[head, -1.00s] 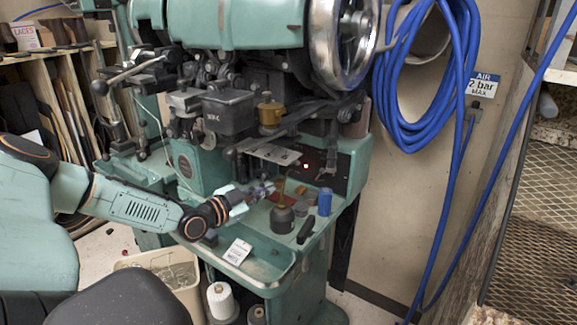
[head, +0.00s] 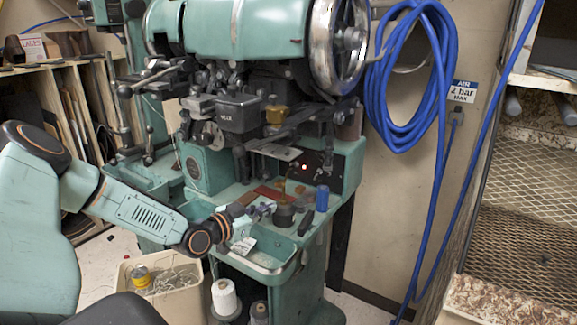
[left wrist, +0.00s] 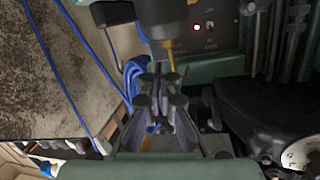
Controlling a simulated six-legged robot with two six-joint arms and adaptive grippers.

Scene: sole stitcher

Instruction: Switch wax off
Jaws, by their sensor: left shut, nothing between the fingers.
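The switch's position is too small to tell. My left gripper (head: 266,209) is shut and empty, below and left of the panel in the head view and apart from it. Its fingers also show in the left wrist view (left wrist: 157,97). My right gripper is out of view.
A bin (head: 170,300) stands below. Blue hose (head: 405,80) hangs on the wall at right.

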